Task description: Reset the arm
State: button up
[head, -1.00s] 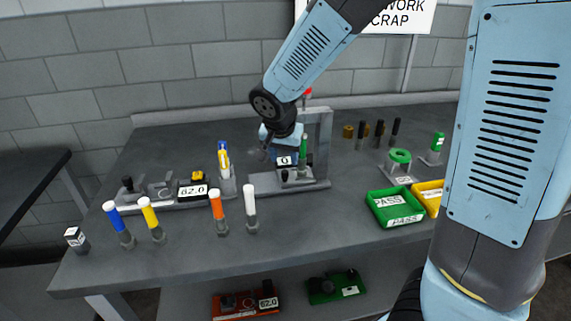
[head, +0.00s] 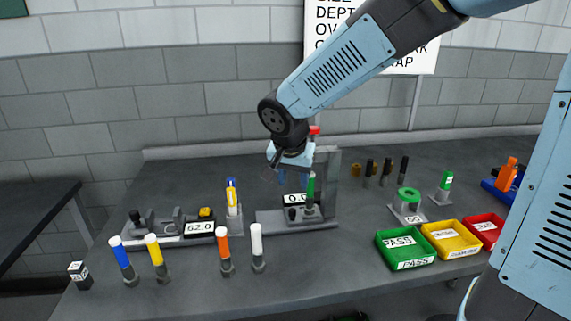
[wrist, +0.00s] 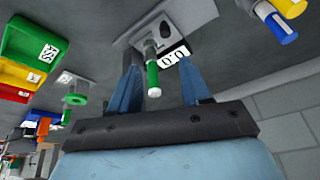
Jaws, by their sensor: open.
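My gripper (head: 290,178) is open over the grey stand (head: 268,224) with the 0.0 display (head: 297,199). A green-capped tube (head: 311,188) stands upright on this stand, just right of my gripper in the head view. In the wrist view, my blue fingers (wrist: 160,88) are spread apart, and the green-capped tube (wrist: 152,78) shows in the gap between them with the display beyond. I see no contact between fingers and tube, but the exact distance is unclear. Nothing is in the grip.
A fixture marked 62.0 (head: 200,228) with a yellow-blue tube (head: 232,195) sits left. Blue, yellow, orange and white-capped tubes stand along the front. Green (head: 405,262), yellow (head: 450,252) and red (head: 483,222) trays are right. Dark pegs (head: 386,172) stand behind.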

jog(key=s+d+r+n, duration=0.1)
jog(key=s+d+r, duration=0.2)
jog(key=s+d, duration=0.2)
jog(key=s+d+r+n+t, duration=0.1)
jog(key=s+d+r, duration=0.2)
jog(key=s+d, duration=0.3)
jog(key=s+d+r+n+y, duration=0.1)
jog(key=s+d+r+n, duration=0.1)
jog(key=s+d, duration=0.4)
jog(key=shift+s+d+r, duration=0.25)
jog(key=shift+d+r, duration=0.3)
jog(key=shift+d, duration=0.35)
dwell(0.6)
